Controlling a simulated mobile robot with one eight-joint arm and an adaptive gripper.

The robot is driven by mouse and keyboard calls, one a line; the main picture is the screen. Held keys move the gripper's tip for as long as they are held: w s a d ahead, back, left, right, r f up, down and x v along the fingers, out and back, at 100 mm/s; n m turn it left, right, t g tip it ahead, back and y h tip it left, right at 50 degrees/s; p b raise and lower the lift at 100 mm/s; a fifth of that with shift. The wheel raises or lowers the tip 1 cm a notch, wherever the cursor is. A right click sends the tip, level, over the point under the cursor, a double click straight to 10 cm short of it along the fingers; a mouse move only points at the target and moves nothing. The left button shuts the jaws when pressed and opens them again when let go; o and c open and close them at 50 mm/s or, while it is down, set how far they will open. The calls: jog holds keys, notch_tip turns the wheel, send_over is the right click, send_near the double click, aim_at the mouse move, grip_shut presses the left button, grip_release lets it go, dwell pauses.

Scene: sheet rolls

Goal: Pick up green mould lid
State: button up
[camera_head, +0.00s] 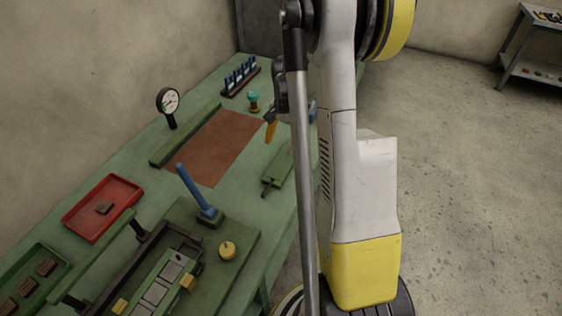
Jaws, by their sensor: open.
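A flat green plate with a dark end piece (283,168) lies on the green bench, right of the brown mat; it may be the mould lid, but I cannot be sure. My arm hides part of its right side. My gripper (271,126) is partly hidden behind my arm. One orange finger shows above the bench near the mat's right edge, apart from the green plate and on its far side. The gripper is open, and I see nothing held in it.
The green bench (232,196) holds a dial gauge (169,105), a red tray (90,222), a blue lever (193,187), a yellow knob (227,250), a teal-topped piece (253,98) and a rack of blue pieces (240,77). The brown mat (212,148) is clear. Open floor lies right.

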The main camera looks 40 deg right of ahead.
aim_at(284, 161)
jog(key=f+b, duration=0.1)
jog(key=f, duration=0.3)
jog(key=f+b, duration=0.2)
jog(key=f, duration=0.2)
jog(key=shift+w+a+b, duration=0.15)
jog(key=shift+a+b, duration=0.05)
jog(key=shift+b, duration=0.1)
jog(key=shift+r, duration=0.15)
jog(key=c, duration=1.5)
jog(key=shift+r+p, duration=0.45)
jog(key=shift+r, duration=0.15)
notch_tip(284, 161, up, 3)
jog(key=shift+r+p, duration=0.15)
jog(key=shift+p, duration=0.75)
jog(key=s+d+r+p, duration=0.3)
jog(key=s+r, duration=0.3)
jog(key=s, duration=0.5)
jog(key=shift+s+r+p, duration=0.15)
jog(key=shift+r+p, duration=0.1)
jog(key=shift+p, duration=0.15)
